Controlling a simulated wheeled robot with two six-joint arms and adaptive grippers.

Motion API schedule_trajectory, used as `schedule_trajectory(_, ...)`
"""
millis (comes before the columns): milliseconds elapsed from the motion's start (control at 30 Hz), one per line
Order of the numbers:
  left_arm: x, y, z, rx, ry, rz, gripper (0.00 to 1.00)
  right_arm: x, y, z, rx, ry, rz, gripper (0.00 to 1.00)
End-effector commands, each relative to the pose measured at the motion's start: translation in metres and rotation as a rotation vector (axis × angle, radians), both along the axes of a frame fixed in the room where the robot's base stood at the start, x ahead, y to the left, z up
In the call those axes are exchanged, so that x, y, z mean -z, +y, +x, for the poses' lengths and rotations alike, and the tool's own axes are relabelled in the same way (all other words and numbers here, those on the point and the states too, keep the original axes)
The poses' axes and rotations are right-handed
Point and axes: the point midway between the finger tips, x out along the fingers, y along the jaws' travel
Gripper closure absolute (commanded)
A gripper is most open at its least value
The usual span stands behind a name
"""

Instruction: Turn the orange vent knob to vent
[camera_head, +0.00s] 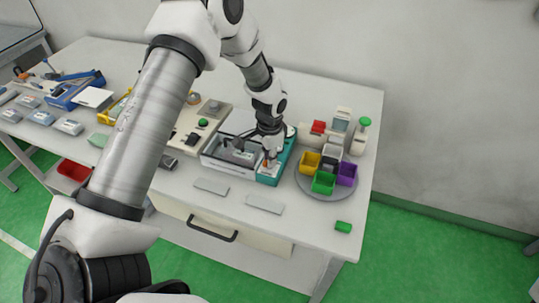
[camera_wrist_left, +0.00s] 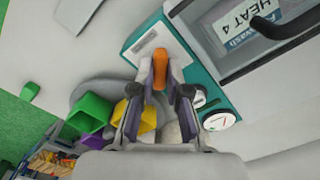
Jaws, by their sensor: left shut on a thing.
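The orange vent knob (camera_wrist_left: 160,62) sits on the teal panel (camera_wrist_left: 136,40) of a white and teal machine. In the left wrist view my left gripper (camera_wrist_left: 160,78) is shut on the knob, with one finger on each side of it. In the head view the left gripper (camera_head: 271,151) points down at the teal panel (camera_head: 270,177), and the knob shows as a small orange spot (camera_head: 266,163). A label lies around the knob, but its words are too small or hidden to read. My right gripper is not in view.
Two round dials (camera_wrist_left: 219,121) sit beside the knob on the panel. A clear lid with a dark handle (camera_wrist_left: 275,22) is next to it. A round turntable with yellow (camera_head: 310,161), green (camera_head: 323,183) and purple bins (camera_head: 346,174) stands close on the right.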

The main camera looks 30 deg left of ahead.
Motion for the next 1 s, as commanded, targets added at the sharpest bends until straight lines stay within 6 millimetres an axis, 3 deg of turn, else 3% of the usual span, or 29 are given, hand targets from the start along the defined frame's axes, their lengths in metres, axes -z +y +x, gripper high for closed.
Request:
schedule_trajectory(600, 0.002, -0.001, -0.004, -0.558, 0.011, 0.001, 1.0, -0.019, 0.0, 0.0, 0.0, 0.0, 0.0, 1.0)
schedule_trajectory(1000, 0.003, -0.001, -0.004, -0.746, 0.01, 0.001, 1.0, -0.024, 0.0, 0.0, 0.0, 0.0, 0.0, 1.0)
